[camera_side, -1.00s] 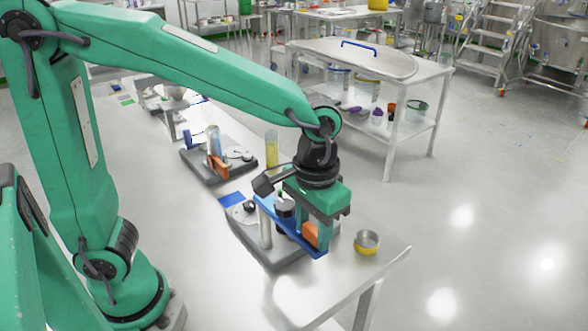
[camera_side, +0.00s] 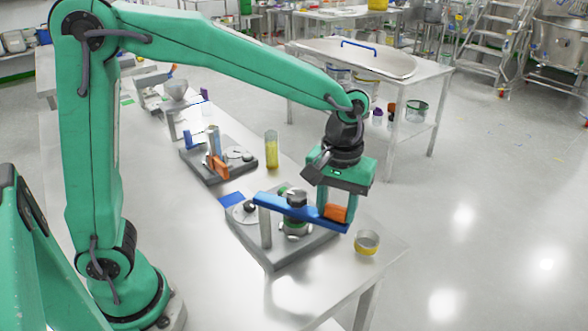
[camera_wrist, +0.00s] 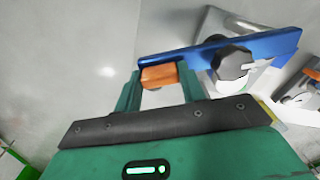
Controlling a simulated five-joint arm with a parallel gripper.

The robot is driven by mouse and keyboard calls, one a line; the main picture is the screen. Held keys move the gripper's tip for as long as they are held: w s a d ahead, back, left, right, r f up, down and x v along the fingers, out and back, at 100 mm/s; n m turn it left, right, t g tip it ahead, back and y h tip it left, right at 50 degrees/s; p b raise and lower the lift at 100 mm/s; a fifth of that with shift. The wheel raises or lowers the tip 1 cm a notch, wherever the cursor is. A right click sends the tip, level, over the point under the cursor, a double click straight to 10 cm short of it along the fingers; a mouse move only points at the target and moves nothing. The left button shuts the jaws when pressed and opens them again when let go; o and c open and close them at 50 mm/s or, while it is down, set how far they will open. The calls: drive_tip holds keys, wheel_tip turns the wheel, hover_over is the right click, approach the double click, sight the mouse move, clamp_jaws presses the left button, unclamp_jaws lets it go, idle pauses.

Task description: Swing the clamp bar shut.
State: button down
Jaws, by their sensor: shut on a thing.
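My gripper (camera_side: 338,208) comes down from above and is shut on the orange grip, with a finger on either side (camera_wrist: 160,82). A dark knob (camera_wrist: 232,63) stands by the middle of the bar. A round green-and-grey part (camera_side: 294,228) shows just below the bar, partly hidden by it.
A similar fixture (camera_side: 215,165) with an orange part stands farther back on the bench. A yellow-filled cylinder (camera_side: 271,150) stands behind the plate. A metal cup with a yellow base (camera_side: 367,242) stands close to the right of the plate. The bench front is clear.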

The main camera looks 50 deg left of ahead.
drive_tip(key=w+a+n, duration=0.8)
drive_tip(key=a+n, duration=0.5)
drive_tip(key=a, duration=0.1)
drive_tip(key=shift+w+a, duration=0.15)
drive_tip(key=shift+w, duration=0.25)
drive_tip(key=shift+a+r, duration=0.1)
drive_tip(key=c, duration=1.1)
unclamp_jaws()
drive_tip(key=shift+o, duration=1.3)
